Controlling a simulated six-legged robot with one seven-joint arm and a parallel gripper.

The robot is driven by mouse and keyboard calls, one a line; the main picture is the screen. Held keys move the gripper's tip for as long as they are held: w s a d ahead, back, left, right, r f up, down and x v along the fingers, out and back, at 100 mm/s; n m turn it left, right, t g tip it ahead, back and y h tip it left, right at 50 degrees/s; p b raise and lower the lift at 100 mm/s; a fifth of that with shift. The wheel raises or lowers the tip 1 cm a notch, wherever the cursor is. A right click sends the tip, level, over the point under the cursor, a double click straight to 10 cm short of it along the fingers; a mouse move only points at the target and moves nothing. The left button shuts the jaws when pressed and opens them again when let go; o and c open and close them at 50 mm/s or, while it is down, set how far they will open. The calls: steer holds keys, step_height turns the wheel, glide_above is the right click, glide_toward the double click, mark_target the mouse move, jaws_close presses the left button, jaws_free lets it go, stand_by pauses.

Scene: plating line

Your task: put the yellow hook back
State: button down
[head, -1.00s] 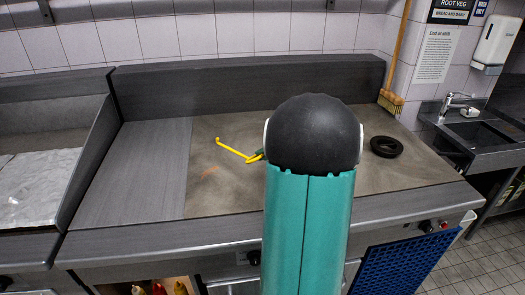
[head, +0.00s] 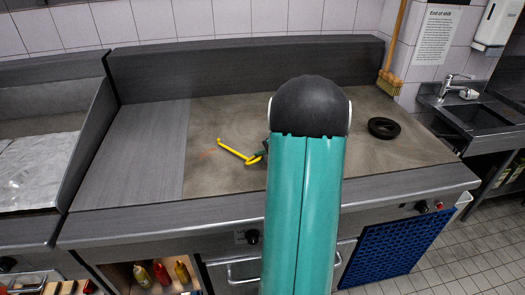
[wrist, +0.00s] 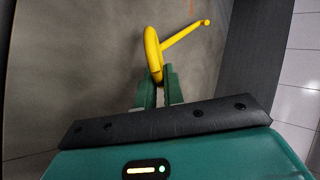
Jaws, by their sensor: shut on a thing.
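The yellow hook (head: 236,151) shows in the head view just left of my arm, over the brown-grey worktop (head: 215,120). Its thin shank runs up and left to a small knob, and its curved end is by my gripper. In the wrist view the hook (wrist: 181,37) has its bent part between the two green fingers of my gripper (wrist: 159,86), which is shut on it. In the head view my arm hides most of the gripper. I cannot tell whether the hook touches the worktop.
A black ring (head: 383,128) lies on the worktop at the right. A broom (head: 391,80) stands at the back right corner, near a sink (head: 480,112). A raised back panel (head: 240,65) runs behind the worktop. The left part of the counter (head: 135,150) is clear.

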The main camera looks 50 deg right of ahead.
steer(key=shift+f, duration=0.35)
steer(key=c, duration=1.4)
jaws_free()
steer(key=shift+c, duration=0.2)
steer(key=v, duration=1.3)
steer(key=shift+s+r, duration=0.3)
